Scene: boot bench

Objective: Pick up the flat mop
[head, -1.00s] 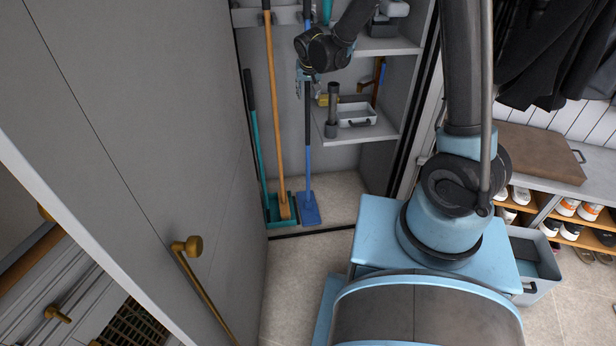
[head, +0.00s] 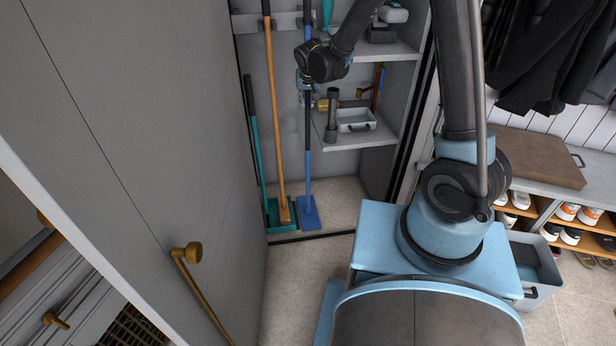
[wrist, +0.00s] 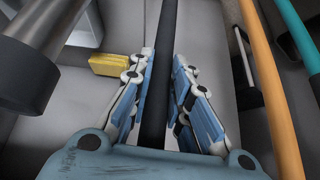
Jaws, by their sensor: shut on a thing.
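The flat mop has a blue flat head (head: 309,213) on the floor of the tall cupboard. Its upright pole (head: 308,165) is blue low down and dark higher up. In the head view my gripper (head: 306,88) is at the dark upper part of the pole, partly hidden by my wrist. In the wrist view the dark pole (wrist: 161,75) runs between the two blue fingers of my gripper (wrist: 163,60), which is shut on it. The mop stands nearly upright.
A wooden-handled broom (head: 277,130) and a teal-handled dustpan (head: 256,150) stand just left of the mop. A shelf (head: 372,138) with a grey tray (head: 355,120) and a dark cylinder (head: 331,115) is close on the right. A grey door (head: 150,130) borders the left.

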